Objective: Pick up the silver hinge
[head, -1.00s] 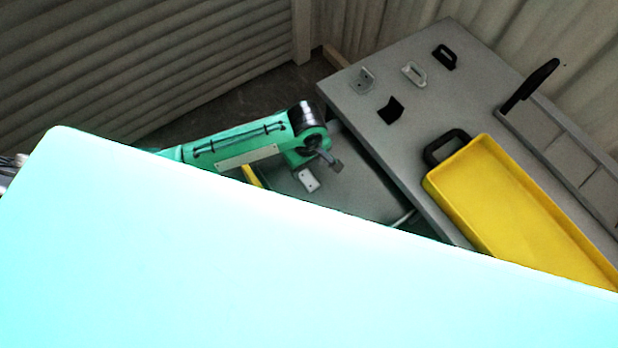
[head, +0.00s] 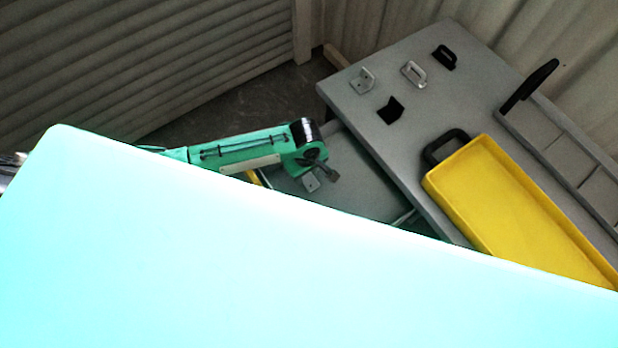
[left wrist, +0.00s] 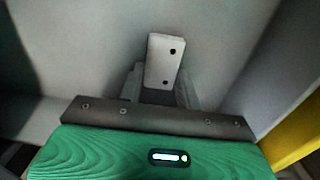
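A pale silver hinge (head: 312,183) with dark screw holes lies on the lower grey surface beside the table, partly covered by my left gripper in the head view. In the left wrist view, the hinge (left wrist: 163,60) stretches ahead, with its near end between my fingers. My left gripper (left wrist: 160,88) looks open, with one finger on each side of the hinge. It also shows in the head view (head: 328,174), just above the hinge. I cannot tell whether the fingers touch it. Another silver hinge-like bracket (head: 362,81) stands on the table. My right gripper is not in view.
The grey table (head: 440,105) holds a black bracket (head: 390,110), a silver handle (head: 413,73), a black handle (head: 444,56) and a yellow tray (head: 520,210). A grey divided rack (head: 570,150) stands at right. A large pale surface blocks the lower head view.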

